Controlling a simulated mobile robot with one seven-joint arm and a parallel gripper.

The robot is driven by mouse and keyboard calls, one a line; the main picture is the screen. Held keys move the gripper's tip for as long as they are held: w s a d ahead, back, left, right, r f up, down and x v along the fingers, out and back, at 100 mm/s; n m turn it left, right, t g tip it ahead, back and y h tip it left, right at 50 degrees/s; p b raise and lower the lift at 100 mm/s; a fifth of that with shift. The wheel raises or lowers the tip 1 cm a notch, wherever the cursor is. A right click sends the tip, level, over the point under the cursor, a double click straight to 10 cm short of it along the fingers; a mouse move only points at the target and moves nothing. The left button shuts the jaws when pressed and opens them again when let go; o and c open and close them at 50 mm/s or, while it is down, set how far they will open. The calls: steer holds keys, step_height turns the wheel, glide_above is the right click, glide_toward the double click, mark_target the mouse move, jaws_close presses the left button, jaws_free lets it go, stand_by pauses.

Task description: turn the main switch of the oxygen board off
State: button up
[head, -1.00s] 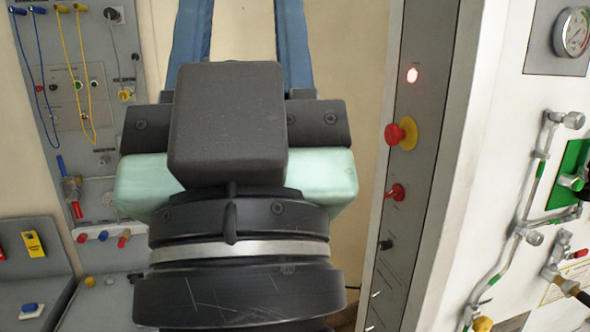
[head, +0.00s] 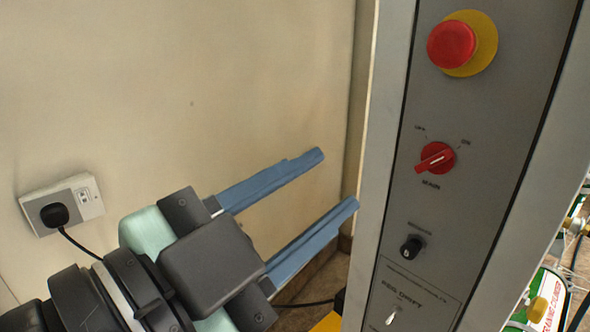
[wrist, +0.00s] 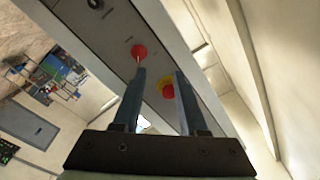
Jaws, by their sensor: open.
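The main switch, a red rotary knob (head: 436,158), sits on the grey oxygen board (head: 400,230). Its handle points to the lower left. It also shows in the wrist view (wrist: 139,51), beyond the left finger's tip. My gripper (head: 340,180) is open and empty, with two long blue fingers apart. In the head view it is left of the board, fingers pointing up and right towards it. In the wrist view the fingertips (wrist: 160,72) are near the knob and the emergency button. I cannot tell whether a finger touches the board.
A red emergency button (head: 452,44) on a yellow ring sits above the knob. A small black knob (head: 411,248) and a toggle (head: 391,317) are below it. A wall socket (head: 62,205) with a black plug is at left. The wall between is bare.

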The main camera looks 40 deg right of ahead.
mark_target(430, 164)
steer(key=d, duration=0.4)
steer(key=s+d+f+m+g+p, duration=0.1)
steer(key=d, duration=0.3)
steer(key=d+m+g+p, duration=0.1)
steer(key=d, duration=0.4)
steer(key=shift+s+f, duration=0.25)
jaws_close()
